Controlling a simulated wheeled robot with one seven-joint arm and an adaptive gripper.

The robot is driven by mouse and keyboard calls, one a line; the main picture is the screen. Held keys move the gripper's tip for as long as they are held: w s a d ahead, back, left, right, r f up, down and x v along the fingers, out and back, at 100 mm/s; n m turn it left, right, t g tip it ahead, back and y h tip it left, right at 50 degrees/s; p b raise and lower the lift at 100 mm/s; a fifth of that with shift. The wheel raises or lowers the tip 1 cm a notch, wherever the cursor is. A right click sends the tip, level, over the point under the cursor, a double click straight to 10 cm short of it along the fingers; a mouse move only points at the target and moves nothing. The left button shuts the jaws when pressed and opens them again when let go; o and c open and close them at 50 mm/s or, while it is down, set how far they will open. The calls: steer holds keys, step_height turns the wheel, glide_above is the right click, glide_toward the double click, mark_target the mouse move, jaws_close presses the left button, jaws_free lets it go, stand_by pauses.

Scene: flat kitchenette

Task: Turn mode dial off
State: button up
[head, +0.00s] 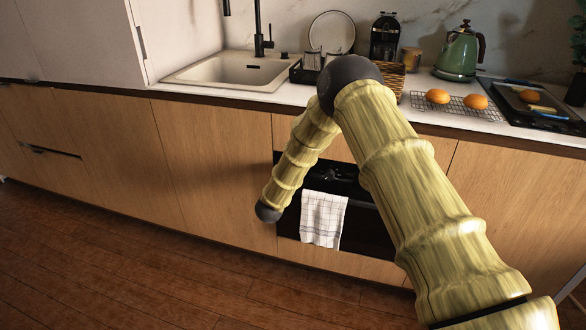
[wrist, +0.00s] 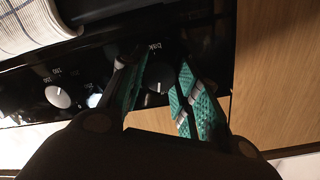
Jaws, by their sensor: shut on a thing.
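The oven's black control panel (wrist: 205,38) fills much of the wrist view. The mode dial (wrist: 158,76), a dark round knob with a small pale mark, sits on it between the fingers of my gripper (wrist: 158,88), with lettering beside it. The teal-padded fingers stand on both sides of the dial, and my gripper is shut on it. The exact contact and the dial's setting are hard to read in the shadow. In the head view, the oven (head: 368,228) is under the counter, and my arm hides the gripper and dial.
A paler dial (wrist: 58,97) with numbers around it is left of my gripper. A checked towel (head: 322,218) hangs on the oven front; it also shows in the wrist view (wrist: 35,22). Wooden cabinet fronts flank the oven. The floor (head: 150,262) at the left is clear.

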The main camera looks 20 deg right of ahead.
steer(key=shift+n+p, duration=0.6)
steer(key=shift+n, duration=0.8)
steer(key=shift+f, duration=0.1)
steer(key=o, duration=1)
steer(key=shift+d, duration=0.1)
steer(key=v, duration=1.2)
steer(key=shift+a, duration=0.2)
